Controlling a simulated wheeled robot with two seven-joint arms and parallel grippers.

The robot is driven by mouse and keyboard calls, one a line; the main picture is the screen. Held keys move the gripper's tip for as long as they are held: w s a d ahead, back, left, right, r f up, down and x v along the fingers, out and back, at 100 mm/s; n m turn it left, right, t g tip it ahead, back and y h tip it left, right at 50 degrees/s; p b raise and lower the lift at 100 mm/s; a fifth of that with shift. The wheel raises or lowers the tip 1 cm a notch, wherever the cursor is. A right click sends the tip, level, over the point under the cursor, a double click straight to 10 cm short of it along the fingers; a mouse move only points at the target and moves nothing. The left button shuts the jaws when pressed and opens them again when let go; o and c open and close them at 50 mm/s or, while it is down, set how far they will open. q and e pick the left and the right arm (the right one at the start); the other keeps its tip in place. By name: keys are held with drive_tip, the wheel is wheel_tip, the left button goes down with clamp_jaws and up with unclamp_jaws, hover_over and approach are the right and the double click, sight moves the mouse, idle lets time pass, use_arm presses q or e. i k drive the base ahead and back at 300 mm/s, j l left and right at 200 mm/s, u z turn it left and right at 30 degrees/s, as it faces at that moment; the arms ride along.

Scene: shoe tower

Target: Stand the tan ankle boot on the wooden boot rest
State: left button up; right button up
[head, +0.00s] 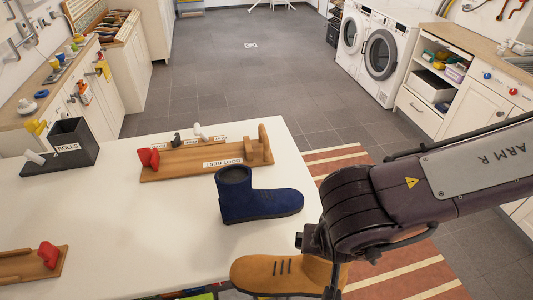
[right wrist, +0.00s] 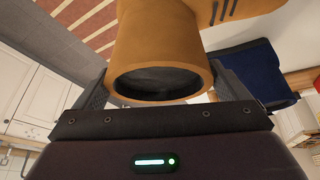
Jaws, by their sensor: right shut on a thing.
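The tan ankle boot (head: 275,272) is at the table's front right edge in the head view, toe to the left. My right gripper (head: 322,268) is shut on its shaft, and my arm hides part of the shaft. In the right wrist view the tan boot's round dark opening (right wrist: 157,82) faces the camera between the fingers of my right gripper (right wrist: 155,85). The wooden boot rest (head: 190,172) lies farther back on the table, with a "BOOT REST" label and an upright wooden block at its right end. My left gripper is not in view.
A navy boot (head: 258,203) stands between the tan boot and the boot rest; it also shows in the right wrist view (right wrist: 255,72). A dark "ROLLS" box (head: 68,145) stands at the left. Another wooden piece with a red part (head: 47,255) lies front left. The table's middle is clear.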

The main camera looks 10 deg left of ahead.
sight(208, 158)
drive_tip(key=z, duration=1.75)
drive_tip(key=i+l+z, duration=0.2)
drive_tip(key=i, duration=0.25)
drive_tip(key=i+z, duration=0.2)
drive_tip(key=i, duration=0.25)
drive_tip(key=i+j+u, duration=0.15)
drive_tip(key=i+u, duration=0.8)
drive_tip(key=i+l+u, duration=0.15)
drive_tip(key=i+u, duration=0.35)
drive_tip(key=i+j+u, duration=0.25)
drive_tip(key=i+u, duration=1.25)
drive_tip(key=i, duration=0.65)
drive_tip(key=i+l+u, duration=0.2)
drive_tip(key=i, duration=0.55)
drive_tip(key=i+j+u, duration=0.1)
drive_tip(key=i+u, duration=0.7)
drive_tip(key=i+l+u, duration=0.2)
drive_tip(key=i+u, duration=0.2)
drive_tip(key=i+j+u, duration=0.2)
drive_tip(key=i+u, duration=0.75)
drive_tip(key=i+l+u, duration=0.2)
drive_tip(key=i+u, duration=0.5)
drive_tip(key=i, duration=0.5)
drive_tip(key=i+l+u, duration=0.25)
drive_tip(key=i, duration=0.45)
